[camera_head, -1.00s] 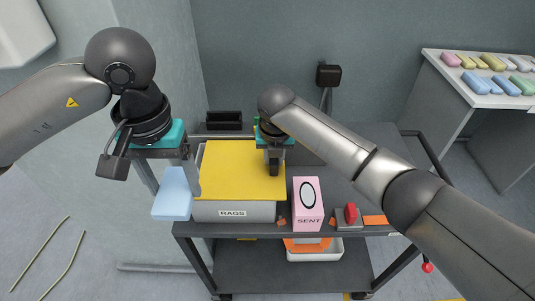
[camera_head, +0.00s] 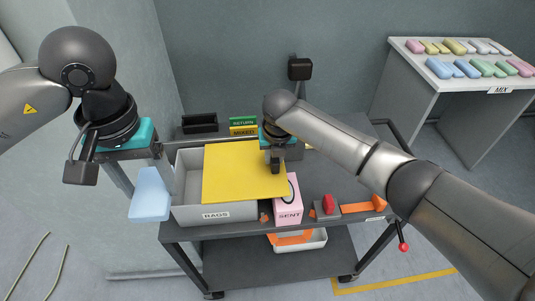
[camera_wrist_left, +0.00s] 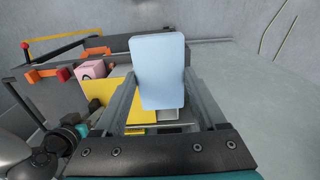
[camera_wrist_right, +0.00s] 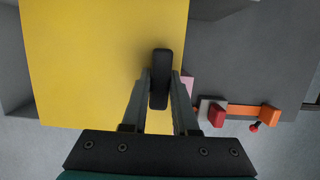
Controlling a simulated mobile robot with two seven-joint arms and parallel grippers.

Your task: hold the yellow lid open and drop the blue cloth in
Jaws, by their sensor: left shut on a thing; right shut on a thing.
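The grey box labelled RAGS (camera_head: 240,211) stands on the cart. The flat yellow lid (camera_head: 232,170) lies across its middle and right, overhanging the right side; the box's left part is uncovered. My right gripper (camera_head: 274,166) is shut on the lid's dark handle (camera_wrist_right: 160,80), which also shows between its fingers in the right wrist view. My left gripper (camera_wrist_left: 160,88) is shut on the light blue cloth (camera_head: 151,196). The cloth hangs just left of the box, outside the opening. The left wrist view shows the cloth (camera_wrist_left: 158,65) in front of the fingers, hiding part of the lid.
A pink SENT box (camera_head: 289,212) stands just right of the RAGS box, partly under the lid. A red knob (camera_head: 328,203) and orange parts (camera_head: 362,208) lie farther right. A black tray (camera_head: 199,124) is behind. A side table (camera_head: 420,75) holds several coloured cloths.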

